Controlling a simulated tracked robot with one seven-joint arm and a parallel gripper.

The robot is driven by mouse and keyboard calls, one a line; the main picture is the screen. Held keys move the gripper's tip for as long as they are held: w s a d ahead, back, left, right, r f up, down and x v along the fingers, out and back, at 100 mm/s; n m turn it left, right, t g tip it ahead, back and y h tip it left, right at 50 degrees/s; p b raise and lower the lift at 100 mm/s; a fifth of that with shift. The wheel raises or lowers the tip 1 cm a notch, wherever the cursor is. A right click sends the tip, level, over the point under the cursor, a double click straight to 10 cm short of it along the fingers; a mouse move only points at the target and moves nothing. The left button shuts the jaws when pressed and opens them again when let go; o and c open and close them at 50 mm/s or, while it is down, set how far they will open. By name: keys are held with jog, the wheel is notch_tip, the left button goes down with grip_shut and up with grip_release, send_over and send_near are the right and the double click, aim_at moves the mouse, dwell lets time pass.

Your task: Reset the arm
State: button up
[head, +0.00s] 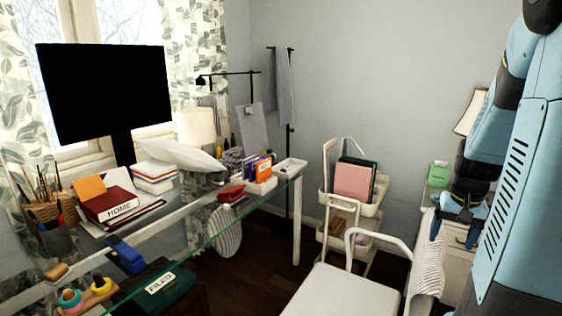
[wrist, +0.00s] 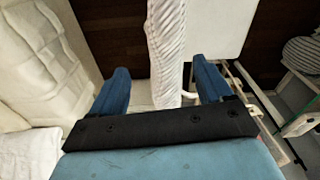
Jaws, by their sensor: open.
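My arm (head: 520,170), light blue with black joints, fills the right side of the head view. In the wrist view my gripper (wrist: 160,66) has its two blue fingers spread apart, with nothing held between them. A white ribbed cloth (wrist: 167,50) shows beyond the gap between the fingers. The same kind of cloth (head: 428,262) hangs over the side of the white chair in the head view, below the arm's dark lower end.
A white chair (head: 340,292) stands in front of the glass desk (head: 215,240), which holds a monitor (head: 105,90), books and trays. A white cart (head: 368,208) stands by the wall. A green box (head: 438,174) and lamp (head: 470,112) are near my arm. Dark floor shows between.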

jog(key=s+a+r+n+t, duration=0.1)
jog(key=s+a+r+n, duration=0.1)
jog(key=a+r, duration=0.3)
jog(key=s+a+r+n+t, duration=0.2)
jog(key=s+a+r, duration=0.2)
jog(key=a, duration=0.6)
jog(key=s+a+r+n+t, duration=0.1)
jog(key=s+a+r, duration=0.3)
jog(key=a, duration=0.3)
jog(key=shift+s+a+r+n, duration=0.3)
jog(key=shift+s+r+n, duration=0.1)
jog(key=shift+r, duration=0.4)
jog(key=shift+w, duration=0.1)
